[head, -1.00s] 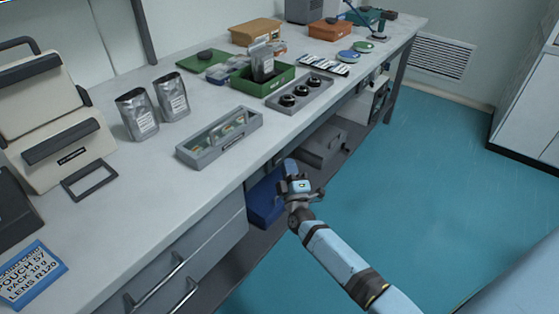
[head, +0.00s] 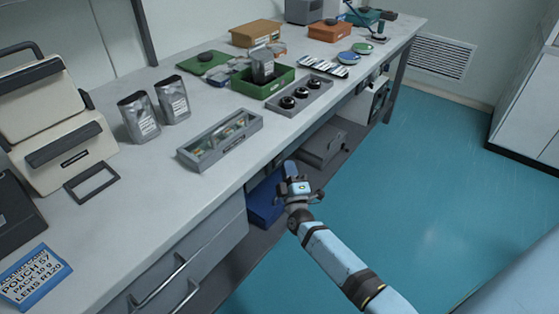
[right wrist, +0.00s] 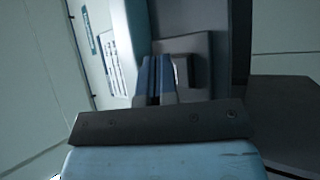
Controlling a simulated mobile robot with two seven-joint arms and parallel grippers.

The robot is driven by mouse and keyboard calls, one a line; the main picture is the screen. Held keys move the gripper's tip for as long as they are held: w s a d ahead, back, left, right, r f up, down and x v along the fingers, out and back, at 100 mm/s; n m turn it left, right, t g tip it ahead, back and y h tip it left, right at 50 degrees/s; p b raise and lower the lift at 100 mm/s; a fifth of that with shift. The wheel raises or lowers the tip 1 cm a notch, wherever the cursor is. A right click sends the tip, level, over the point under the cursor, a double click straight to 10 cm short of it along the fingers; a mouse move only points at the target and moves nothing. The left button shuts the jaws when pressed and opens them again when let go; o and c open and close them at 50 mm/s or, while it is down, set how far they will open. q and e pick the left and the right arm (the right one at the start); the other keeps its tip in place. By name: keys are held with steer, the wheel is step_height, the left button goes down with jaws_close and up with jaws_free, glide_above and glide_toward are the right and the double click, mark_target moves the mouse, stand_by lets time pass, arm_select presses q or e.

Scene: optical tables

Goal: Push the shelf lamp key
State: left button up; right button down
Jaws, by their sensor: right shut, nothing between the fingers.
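My right gripper (head: 290,168) is at the front edge of the bench, beside the bench front above the lower shelf. In the right wrist view its blue fingers (right wrist: 154,80) are shut together with nothing between them. Just beyond them is a grey square housing (right wrist: 196,62) with a small pale key-like piece (right wrist: 182,70), which may be the shelf lamp key. The fingertips overlap the housing in this view; I cannot tell whether they touch it. In the head view the key cannot be made out near the gripper. My left gripper is not in view.
The bench top (head: 130,190) carries a grey clear-lidded case (head: 220,140), silver pouches (head: 172,98) and a green bin (head: 262,84). Below are a blue bin (head: 264,203) and a grey box (head: 322,146) on the lower shelf. The teal floor (head: 430,200) is clear at right.

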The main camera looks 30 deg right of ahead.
steer(key=s+d+p, duration=0.2)
steer(key=s+p, duration=0.1)
steer(key=s, duration=0.2)
steer(key=shift+s+d+p, duration=0.15)
steer(key=shift+s+p, duration=0.15)
steer(key=shift+p, duration=0.05)
stand_by(0.6)
